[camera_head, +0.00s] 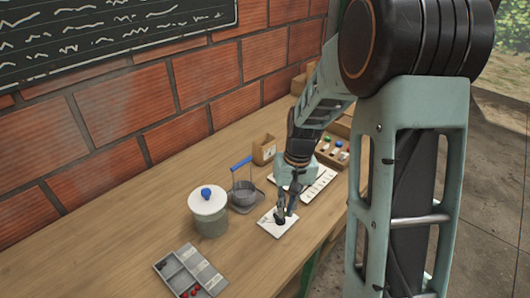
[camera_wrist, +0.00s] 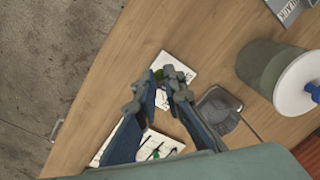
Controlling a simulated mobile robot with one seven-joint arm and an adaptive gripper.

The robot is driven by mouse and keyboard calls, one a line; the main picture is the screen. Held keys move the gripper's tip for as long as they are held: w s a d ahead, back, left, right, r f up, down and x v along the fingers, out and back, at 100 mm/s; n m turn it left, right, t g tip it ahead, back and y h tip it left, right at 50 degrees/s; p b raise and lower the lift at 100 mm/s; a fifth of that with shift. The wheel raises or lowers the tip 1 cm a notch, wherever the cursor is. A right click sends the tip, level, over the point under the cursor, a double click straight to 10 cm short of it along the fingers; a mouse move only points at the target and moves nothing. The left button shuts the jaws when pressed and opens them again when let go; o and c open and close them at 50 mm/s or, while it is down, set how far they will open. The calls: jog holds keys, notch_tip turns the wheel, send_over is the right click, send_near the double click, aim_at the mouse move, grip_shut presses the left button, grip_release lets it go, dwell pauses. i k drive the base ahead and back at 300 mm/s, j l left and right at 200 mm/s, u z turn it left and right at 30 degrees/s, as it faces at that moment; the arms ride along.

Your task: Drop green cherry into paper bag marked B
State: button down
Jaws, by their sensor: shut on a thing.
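My gripper (camera_head: 280,218) is low over a white card (camera_head: 270,228) near the table's front edge. In the wrist view the fingertips (camera_wrist: 164,78) are close together, with a small green cherry (camera_wrist: 158,74) at their tips over the white card (camera_wrist: 178,66). In the head view the fingers hide the cherry. A small brown container that looks like a paper bag (camera_head: 264,150) stands at the back of the table near the wall, behind my gripper. The mark on its front is too small to read. It does not show in the wrist view.
A pot with a white lid and blue knob (camera_head: 208,212) stands left of my gripper. A grey compartment tray (camera_head: 188,270) holds red cherries. A white strip (camera_head: 320,185) and wooden box (camera_head: 335,150) lie right.

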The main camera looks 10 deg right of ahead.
aim_at(268, 160)
jog(key=k+l, duration=0.1)
jog(key=l, duration=0.5)
jog(key=l+u, duration=0.15)
jog(key=l, duration=0.5)
jog(key=i+l, duration=0.1)
jog(key=l, duration=0.2)
jog(key=i+l+u, duration=0.15)
jog(key=l, duration=0.15)
jog(key=i+l, duration=0.25)
jog(key=i, duration=0.2)
jog(key=i+l+u, duration=0.15)
jog(key=i, duration=0.25)
jog(key=l, duration=0.1)
